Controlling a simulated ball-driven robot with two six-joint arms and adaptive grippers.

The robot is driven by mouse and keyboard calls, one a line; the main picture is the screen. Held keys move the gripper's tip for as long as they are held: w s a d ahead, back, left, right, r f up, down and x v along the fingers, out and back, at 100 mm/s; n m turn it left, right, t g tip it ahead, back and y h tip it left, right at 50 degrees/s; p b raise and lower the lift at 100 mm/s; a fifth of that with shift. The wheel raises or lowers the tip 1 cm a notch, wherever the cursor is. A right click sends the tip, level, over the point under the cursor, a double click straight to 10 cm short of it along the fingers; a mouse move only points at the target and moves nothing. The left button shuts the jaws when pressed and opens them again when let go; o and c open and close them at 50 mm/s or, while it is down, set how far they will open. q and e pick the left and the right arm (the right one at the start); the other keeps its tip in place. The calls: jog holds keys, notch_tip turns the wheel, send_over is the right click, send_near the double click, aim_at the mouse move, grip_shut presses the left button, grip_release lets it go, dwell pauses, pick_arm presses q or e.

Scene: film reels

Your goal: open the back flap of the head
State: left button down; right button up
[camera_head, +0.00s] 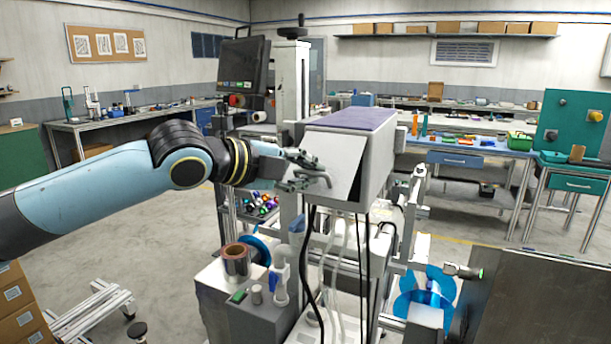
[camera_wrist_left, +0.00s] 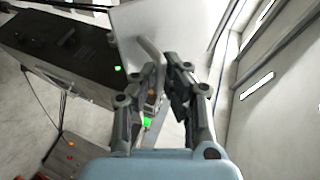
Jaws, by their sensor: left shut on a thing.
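The head (camera_head: 377,146) is a grey box with a purple-grey top on a column in the middle of the head view. Its back flap (camera_head: 334,156) is a pale plate on the near left side, standing at an angle with a dark gap along its lower right edge. A grey bar handle (camera_head: 318,177) is on the flap. My left gripper (camera_head: 311,172) is shut on the handle. In the left wrist view the fingers (camera_wrist_left: 168,80) close around the handle (camera_wrist_left: 151,55), with the flap (camera_wrist_left: 185,30) behind. My right gripper is not in view.
Black and white cables (camera_head: 362,250) hang below the head. A monitor (camera_head: 243,66) stands behind my left arm. A reel of brown film (camera_head: 236,260) and a blue reel (camera_head: 426,290) sit lower down. Workbenches line the walls; open floor lies at left.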

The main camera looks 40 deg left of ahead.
pick_arm(q)
jog(key=shift+r, duration=0.15)
jog(key=c, duration=1.4)
grip_release()
notch_tip(320, 180, up, 10)
jog(key=shift+f, duration=0.1)
